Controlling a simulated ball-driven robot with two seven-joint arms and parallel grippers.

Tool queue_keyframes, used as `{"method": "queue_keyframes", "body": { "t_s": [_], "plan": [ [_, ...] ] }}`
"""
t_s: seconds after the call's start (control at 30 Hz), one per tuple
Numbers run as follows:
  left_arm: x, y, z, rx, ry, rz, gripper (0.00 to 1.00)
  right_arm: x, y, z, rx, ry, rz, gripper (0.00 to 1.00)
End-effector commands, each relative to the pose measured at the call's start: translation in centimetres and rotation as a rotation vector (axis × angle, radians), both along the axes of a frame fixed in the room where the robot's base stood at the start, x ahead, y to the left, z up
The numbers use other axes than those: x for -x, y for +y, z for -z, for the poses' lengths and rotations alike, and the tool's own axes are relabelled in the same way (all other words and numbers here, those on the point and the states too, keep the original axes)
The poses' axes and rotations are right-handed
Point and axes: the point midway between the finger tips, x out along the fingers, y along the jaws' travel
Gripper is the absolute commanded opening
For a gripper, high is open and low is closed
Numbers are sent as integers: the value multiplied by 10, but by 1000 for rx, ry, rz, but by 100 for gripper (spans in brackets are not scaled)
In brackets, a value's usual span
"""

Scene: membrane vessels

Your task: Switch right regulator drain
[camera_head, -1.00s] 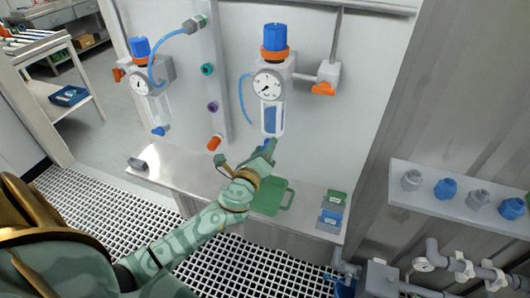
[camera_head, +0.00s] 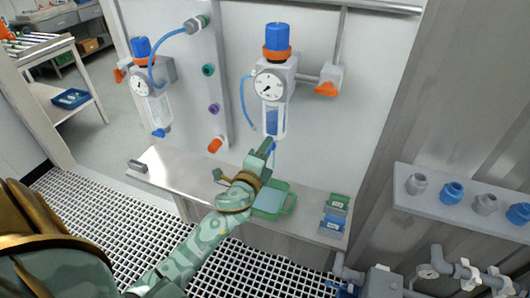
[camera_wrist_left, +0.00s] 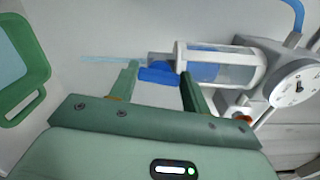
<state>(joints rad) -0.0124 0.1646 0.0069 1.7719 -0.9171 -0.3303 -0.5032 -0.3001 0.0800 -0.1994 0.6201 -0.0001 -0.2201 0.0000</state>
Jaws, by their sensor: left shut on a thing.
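The right regulator (camera_head: 271,85) hangs on the white panel, with a blue knob, orange ring, round gauge and clear bowl (camera_head: 274,121) holding blue liquid. Its blue drain (camera_wrist_left: 158,75) is at the bowl's lower end, between the fingers of my left gripper (camera_wrist_left: 160,80) in the left wrist view. The left gripper (camera_head: 266,148) is shut on the drain. A pale blue stream (camera_wrist_left: 108,59) comes from the drain's end. A green tray (camera_head: 290,205) below it shows a pale blue surface inside; its rim also shows in the wrist view (camera_wrist_left: 38,55). My right gripper is not in view.
A left regulator (camera_head: 148,82) hangs on the same panel, joined by a blue hose. An orange valve handle (camera_head: 327,89) sits right of the right regulator. Green and blue boxes (camera_head: 335,213) stand on the bench's right end. A shelf (camera_head: 455,210) with several fittings is at right.

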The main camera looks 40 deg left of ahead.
Motion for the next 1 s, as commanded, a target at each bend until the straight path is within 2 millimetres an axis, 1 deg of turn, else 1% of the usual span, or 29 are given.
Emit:
{"method": "queue_keyframes", "body": {
  "t_s": [0.4,0.43,0.47,0.5,0.73,0.83,0.93,1.0],
  "plan": [
    [1,0,2,11,2,0,24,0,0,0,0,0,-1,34],
    [1,0,2,11,2,0,56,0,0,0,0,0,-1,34],
    [1,0,2,11,2,0,64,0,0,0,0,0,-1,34],
    [0,0,2,10,2,0,69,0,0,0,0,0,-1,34],
    [0,0,1,8,0,0,69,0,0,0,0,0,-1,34],
    [4,-1,1,8,-1,1,69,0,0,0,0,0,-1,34],
    [16,-5,2,9,1,0,69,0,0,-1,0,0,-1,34],
    [31,-7,1,9,2,-1,69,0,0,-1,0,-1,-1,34]
  ]
}}
